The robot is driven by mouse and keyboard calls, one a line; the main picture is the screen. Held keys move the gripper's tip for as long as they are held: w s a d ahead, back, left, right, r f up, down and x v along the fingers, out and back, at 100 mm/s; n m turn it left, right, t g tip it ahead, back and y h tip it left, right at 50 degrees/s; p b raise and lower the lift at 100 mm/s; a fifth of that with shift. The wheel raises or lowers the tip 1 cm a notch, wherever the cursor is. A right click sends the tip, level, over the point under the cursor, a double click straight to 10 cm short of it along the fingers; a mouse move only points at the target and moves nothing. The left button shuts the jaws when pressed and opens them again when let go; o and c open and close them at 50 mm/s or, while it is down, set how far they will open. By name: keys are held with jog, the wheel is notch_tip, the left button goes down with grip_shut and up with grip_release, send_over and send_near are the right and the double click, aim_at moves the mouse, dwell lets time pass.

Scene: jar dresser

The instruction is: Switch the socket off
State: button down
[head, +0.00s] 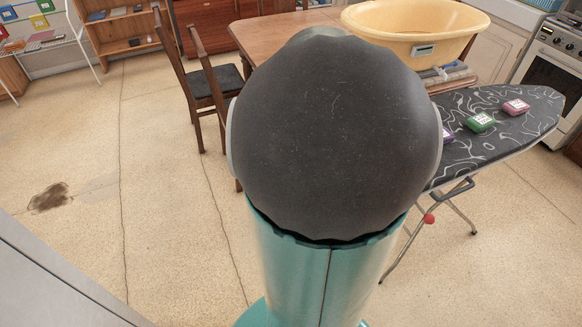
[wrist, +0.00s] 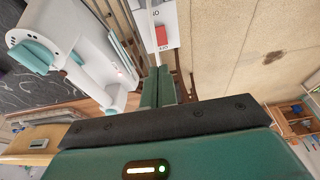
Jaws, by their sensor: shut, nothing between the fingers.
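In the wrist view, a white socket plate (wrist: 170,14) with a red switch (wrist: 162,35) shows at the top middle. Black lettering lies on both sides of the switch; it looks upside down and is partly cut off. My gripper (wrist: 158,72) has its two teal fingers together, with nothing between them. The fingertips appear just below the plate in the picture; I cannot tell whether they touch it. Which way the switch is set is too small to tell. The socket does not show in the head view, where my arm fills the middle.
An ironing board (head: 495,135) with several small coloured boxes stands at the right. Behind are a yellow basin (head: 415,22), a wooden table (head: 265,32), a dark chair (head: 196,85) and a stove (head: 558,55). Open floor (head: 160,170) with a dark stain lies at the left.

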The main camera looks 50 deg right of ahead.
jog(key=shift+f, duration=0.1)
jog(key=x, duration=0.8)
jog(key=s+x, duration=0.1)
jog(key=x, duration=0.3)
jog(key=shift+w+a+f, duration=0.15)
jog(key=shift+a+f, duration=0.1)
jog(key=shift+f, duration=0.8)
jog(key=shift+f, duration=0.2)
jog(key=shift+w+d+r, duration=0.25)
jog(key=shift+w+d, duration=0.1)
jog(key=shift+w, duration=0.25)
